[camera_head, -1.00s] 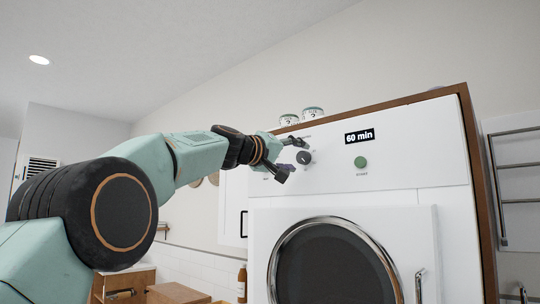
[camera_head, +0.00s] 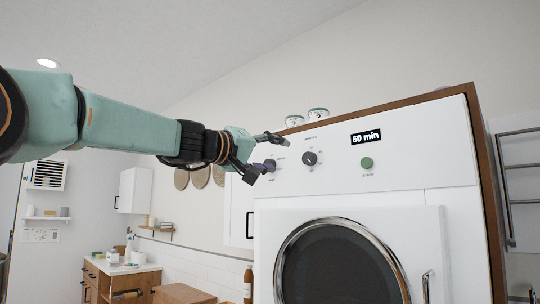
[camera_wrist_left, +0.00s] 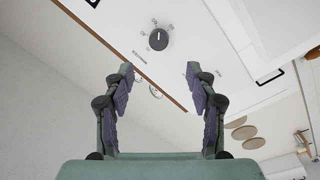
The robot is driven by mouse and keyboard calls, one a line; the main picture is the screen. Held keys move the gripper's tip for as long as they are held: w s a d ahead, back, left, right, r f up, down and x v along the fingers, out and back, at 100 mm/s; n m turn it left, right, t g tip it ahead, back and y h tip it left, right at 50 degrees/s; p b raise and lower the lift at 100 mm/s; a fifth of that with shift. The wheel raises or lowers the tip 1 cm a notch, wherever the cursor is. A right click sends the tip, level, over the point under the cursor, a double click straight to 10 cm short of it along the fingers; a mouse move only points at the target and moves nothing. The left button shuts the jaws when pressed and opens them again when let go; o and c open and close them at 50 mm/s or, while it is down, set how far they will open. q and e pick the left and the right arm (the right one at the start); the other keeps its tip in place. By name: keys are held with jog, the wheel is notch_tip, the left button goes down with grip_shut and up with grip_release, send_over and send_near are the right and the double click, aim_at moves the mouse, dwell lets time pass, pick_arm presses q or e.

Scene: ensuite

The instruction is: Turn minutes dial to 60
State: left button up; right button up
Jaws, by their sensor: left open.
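The minutes dial (camera_head: 309,158) is a dark round knob on the white front panel of the machine, and its pointer shows in the left wrist view (camera_wrist_left: 158,39). The display (camera_head: 366,137) on the panel reads 60 min. My left gripper (camera_head: 266,157) is open and empty. It is to the left of the minutes dial, apart from it, near a second dark dial (camera_head: 270,165). In the left wrist view, the open fingers (camera_wrist_left: 158,72) have nothing between them, and the minutes dial is beyond their tips. My right gripper is not in view.
A green start button (camera_head: 367,162) is right of the minutes dial. The round machine door (camera_head: 340,265) is below. Two small jars (camera_head: 318,114) stand on top of the wooden casing (camera_head: 385,107). A wooden cabinet (camera_head: 120,280) stands at the lower left.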

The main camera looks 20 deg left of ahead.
pick_arm(q)
jog(key=shift+s+a, duration=0.1)
jog(key=shift+s, duration=0.2)
